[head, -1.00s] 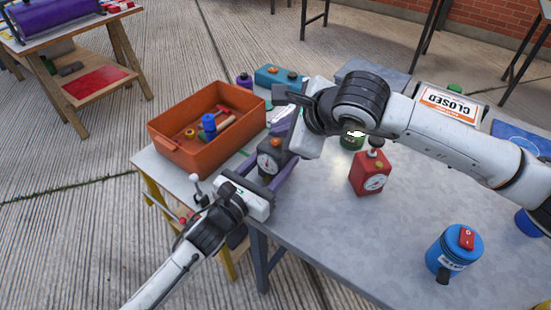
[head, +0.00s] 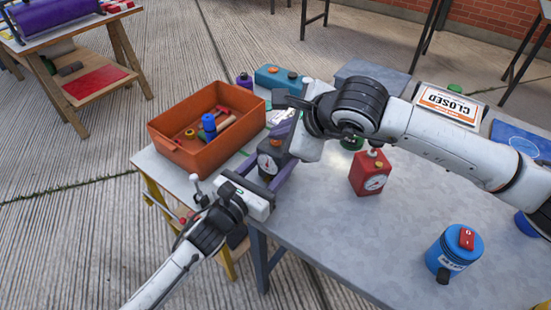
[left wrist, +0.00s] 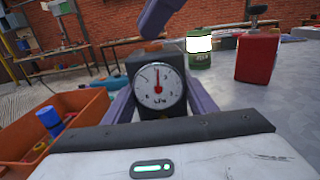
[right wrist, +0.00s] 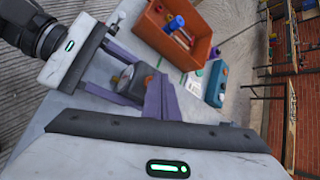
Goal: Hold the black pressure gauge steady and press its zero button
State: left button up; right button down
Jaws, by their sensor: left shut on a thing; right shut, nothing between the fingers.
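The black pressure gauge (head: 271,160) stands upright at the left edge of the grey table, its white dial facing my left arm. In the left wrist view the gauge (left wrist: 142,72) has an orange button (left wrist: 152,46) on top. My left gripper (head: 272,176) is shut on the gauge, one purple finger along each side. My right gripper (head: 283,132) is shut and empty. Its purple fingertips (left wrist: 150,32) are just above the orange button; I cannot tell whether they touch it. The right wrist view shows the gauge (right wrist: 130,78) partly hidden by these fingers.
An orange crate (head: 178,152) with tools stands left of the gauge. A blue canister (head: 453,250) with a red switch is at the front right. A teal box (head: 279,76) is behind. The table's middle front is clear.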

aim_at(279, 147)
jog(key=shift+f, duration=0.2)
dwell(0.3)
jog(key=shift+r, duration=0.55)
notch_tip(279, 147, up, 6)
dwell(0.7)
dwell(0.5)
pick_arm(q)
jog(key=o, duration=1.4)
jog(key=shift+s, duration=0.1)
